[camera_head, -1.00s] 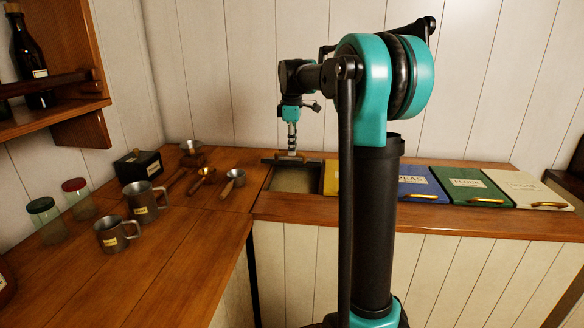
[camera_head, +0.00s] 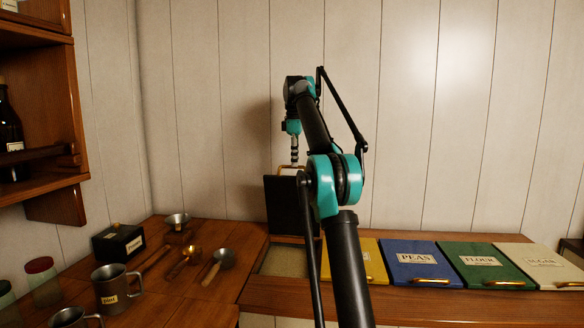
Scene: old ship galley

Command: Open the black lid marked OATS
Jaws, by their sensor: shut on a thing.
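The black lid (camera_head: 283,210) stands about upright at the back of the leftmost bin, its dark face toward me. No OATS marking can be read on it from here. Below it the bin (camera_head: 285,259) is uncovered and shows a pale, grainy content. My gripper (camera_head: 293,167) is at the lid's top edge, shut on its brass-coloured handle (camera_head: 286,170). My arm hides the right edge of the lid and part of the bin's right side.
To the right lie closed lids: yellow (camera_head: 368,262), blue PEAS (camera_head: 410,258), green FLOUR (camera_head: 480,258) and cream SUGAR (camera_head: 540,262).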

